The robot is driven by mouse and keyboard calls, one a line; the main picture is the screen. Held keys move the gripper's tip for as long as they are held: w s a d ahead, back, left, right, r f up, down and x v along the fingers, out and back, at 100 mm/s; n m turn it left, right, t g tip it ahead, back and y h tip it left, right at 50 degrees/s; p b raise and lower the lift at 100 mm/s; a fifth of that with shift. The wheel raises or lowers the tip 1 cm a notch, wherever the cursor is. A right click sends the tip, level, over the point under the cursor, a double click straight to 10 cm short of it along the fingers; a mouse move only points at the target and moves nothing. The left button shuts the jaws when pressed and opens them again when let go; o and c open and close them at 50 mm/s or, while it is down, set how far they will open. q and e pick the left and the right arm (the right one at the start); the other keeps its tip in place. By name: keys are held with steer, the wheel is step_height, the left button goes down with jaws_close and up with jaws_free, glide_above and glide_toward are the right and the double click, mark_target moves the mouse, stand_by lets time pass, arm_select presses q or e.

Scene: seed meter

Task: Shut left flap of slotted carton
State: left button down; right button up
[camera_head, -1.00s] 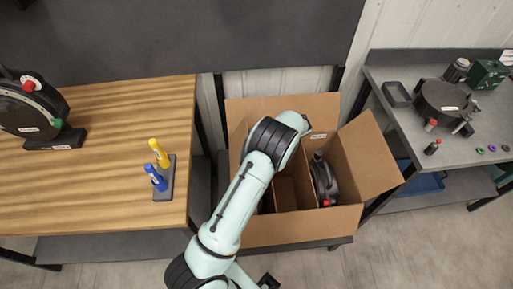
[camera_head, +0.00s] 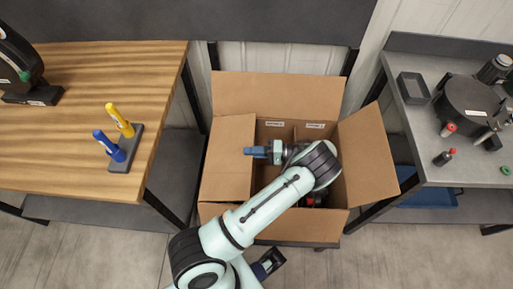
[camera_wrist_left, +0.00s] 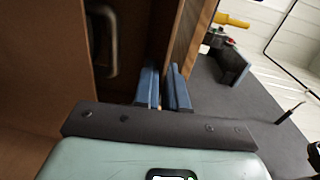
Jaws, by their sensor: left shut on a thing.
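The open-topped brown carton (camera_head: 300,226) stands between two benches in the head view. Its left flap (camera_head: 226,165) lies inward over the left part of the opening; I cannot tell if it is fully flat. My left gripper (camera_head: 256,151) reaches over the opening from the right, blue fingertips at the flap's free edge. In the left wrist view its fingers (camera_wrist_left: 163,92) are shut on the cardboard edge (camera_wrist_left: 187,35). The right flap (camera_head: 368,155) and back flap (camera_head: 278,94) stand outward. My arm hides much of the inside. A dark and blue part (camera_head: 268,263), perhaps my right gripper, shows low.
A wooden bench (camera_head: 60,150) at left holds a stand (camera_head: 125,150) with yellow and blue pens. The grey bench (camera_head: 425,150) at right holds a round black device (camera_head: 468,105) and a small tray (camera_head: 412,88). A grey handle-like loop (camera_wrist_left: 105,40) shows in the wrist view.

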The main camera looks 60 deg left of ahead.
arm_select(q)
steer(key=shift+a+f+b, duration=0.1)
steer(key=shift+f+b, duration=0.3)
steer(key=shift+f, duration=0.3)
steer(key=shift+f+b, duration=0.3)
steer(key=shift+f, duration=0.15)
steer(key=shift+s, duration=0.1)
steer(key=c, duration=1.1)
jaws_free()
steer(key=v, duration=0.7)
steer(key=shift+w+d+b, duration=0.2)
steer(key=shift+w+b, duration=0.05)
steer(key=shift+b, duration=0.2)
steer(key=shift+f, duration=0.1)
